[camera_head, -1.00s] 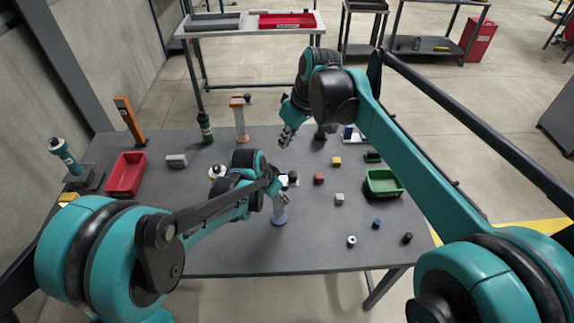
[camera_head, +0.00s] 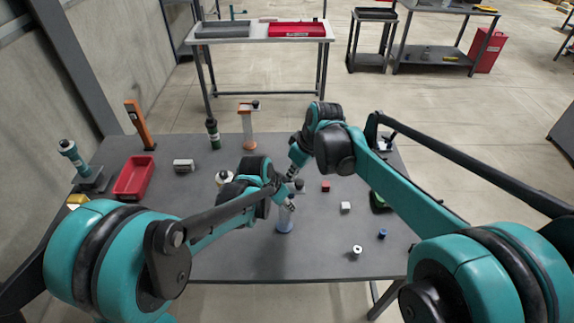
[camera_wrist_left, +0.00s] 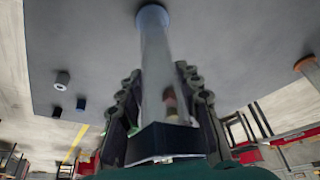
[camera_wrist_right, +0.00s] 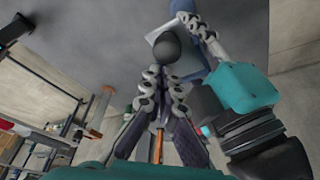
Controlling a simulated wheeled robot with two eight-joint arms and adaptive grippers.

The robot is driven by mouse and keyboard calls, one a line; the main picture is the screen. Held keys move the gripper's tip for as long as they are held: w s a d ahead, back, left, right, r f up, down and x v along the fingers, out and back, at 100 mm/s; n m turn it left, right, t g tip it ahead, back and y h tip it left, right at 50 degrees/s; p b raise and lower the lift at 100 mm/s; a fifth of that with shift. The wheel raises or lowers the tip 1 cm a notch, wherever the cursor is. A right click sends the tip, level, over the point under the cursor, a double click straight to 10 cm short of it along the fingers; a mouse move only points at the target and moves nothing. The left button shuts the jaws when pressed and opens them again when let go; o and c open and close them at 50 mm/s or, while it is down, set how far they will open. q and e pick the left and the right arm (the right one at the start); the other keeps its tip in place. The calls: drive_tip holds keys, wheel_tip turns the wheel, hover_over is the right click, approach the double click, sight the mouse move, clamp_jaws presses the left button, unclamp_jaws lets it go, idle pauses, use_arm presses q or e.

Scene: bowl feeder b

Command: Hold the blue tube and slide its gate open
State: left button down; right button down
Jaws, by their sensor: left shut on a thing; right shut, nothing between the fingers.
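The blue tube (camera_head: 285,223) is upright near the middle of the dark table, clear-walled with a blue end. My left gripper (camera_wrist_left: 160,105) is shut around it. In the left wrist view the clear tube wall (camera_wrist_left: 155,55) runs between the fingers, with a small reddish thing (camera_wrist_left: 171,101) inside. My right gripper (camera_head: 290,176) is shut and empty, pointing down beside the tube's top. In the right wrist view its fingertips (camera_wrist_right: 162,78) are just short of a dark round knob (camera_wrist_right: 167,47) on a pale gate plate (camera_wrist_right: 158,35). I cannot tell whether they touch.
A red tray (camera_head: 133,178) lies left. A red cube (camera_head: 325,186), white cube (camera_head: 345,207), pale ring (camera_head: 357,251) and blue piece (camera_head: 382,233) lie right. My right arm partly hides a green bin (camera_head: 377,204).

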drive_tip(key=shift+s+d, duration=0.1)
idle(0.3)
drive_tip(key=d, duration=0.4)
drive_tip(key=shift+d, duration=0.4)
drive_tip(key=w+a, duration=0.3)
drive_tip(key=v, duration=1)
